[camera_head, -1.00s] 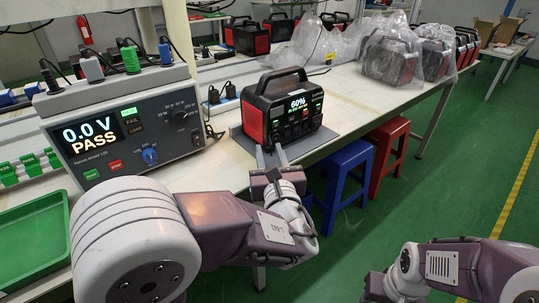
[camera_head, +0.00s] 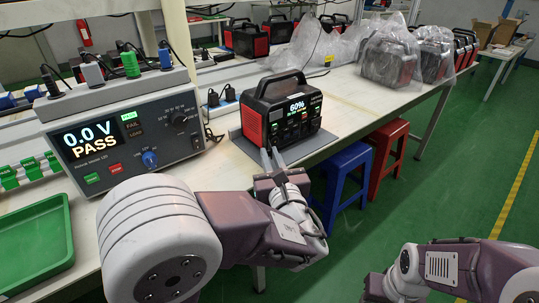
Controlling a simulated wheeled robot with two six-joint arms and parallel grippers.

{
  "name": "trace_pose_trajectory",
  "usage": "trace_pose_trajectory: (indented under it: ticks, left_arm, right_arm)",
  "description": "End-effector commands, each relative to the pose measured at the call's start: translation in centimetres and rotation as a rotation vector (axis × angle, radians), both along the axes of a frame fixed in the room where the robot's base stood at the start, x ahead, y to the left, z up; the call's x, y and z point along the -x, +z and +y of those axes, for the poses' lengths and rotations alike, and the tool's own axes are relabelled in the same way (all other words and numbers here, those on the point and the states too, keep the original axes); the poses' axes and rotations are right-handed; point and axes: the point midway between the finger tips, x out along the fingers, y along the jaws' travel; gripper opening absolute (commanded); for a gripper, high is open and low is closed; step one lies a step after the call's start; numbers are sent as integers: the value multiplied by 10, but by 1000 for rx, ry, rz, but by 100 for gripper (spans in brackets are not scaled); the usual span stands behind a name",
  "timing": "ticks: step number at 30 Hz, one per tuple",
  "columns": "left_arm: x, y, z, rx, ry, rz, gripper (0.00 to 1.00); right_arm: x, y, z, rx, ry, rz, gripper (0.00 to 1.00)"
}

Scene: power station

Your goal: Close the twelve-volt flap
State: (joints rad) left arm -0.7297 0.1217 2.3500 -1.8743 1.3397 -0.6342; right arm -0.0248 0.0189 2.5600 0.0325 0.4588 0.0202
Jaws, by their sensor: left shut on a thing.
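The power station (camera_head: 282,110) is a black and red box with a top handle, standing on a grey mat (camera_head: 247,142) on the bench. Its lit front screen reads 60%. My left gripper (camera_head: 269,155) is at the lower left of its front face, with the finger tips close together. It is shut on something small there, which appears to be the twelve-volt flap. The flap itself is too small and too covered by the fingers to make out. My right arm shows at the lower right, away from the power station, and its fingers are not visible.
A tester (camera_head: 125,130) reading 0.0 V and PASS stands left of the power station. A green tray (camera_head: 62,262) is at the lower left. Blue (camera_head: 345,183) and red (camera_head: 386,150) stools stand by the bench. Plastic-wrapped units (camera_head: 388,62) are farther back.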

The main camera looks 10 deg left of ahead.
Motion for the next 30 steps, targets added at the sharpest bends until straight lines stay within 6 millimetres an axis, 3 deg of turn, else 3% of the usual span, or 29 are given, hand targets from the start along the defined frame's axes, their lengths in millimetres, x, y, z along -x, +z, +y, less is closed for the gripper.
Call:
trace_pose_trajectory:
  ticks: [8,21,30]
  left_arm:
    - [-4,5,-11,-4,192,5,0]
    - [-18,7,-26,-1,606,3,0]
    - [-26,1,-31,1,798,2,0]
  right_arm:
    - [0,34,0,0,0,0,46]
    - [0,115,0,0,0,0,46]
    - [0,138,0,0,0,0,46]
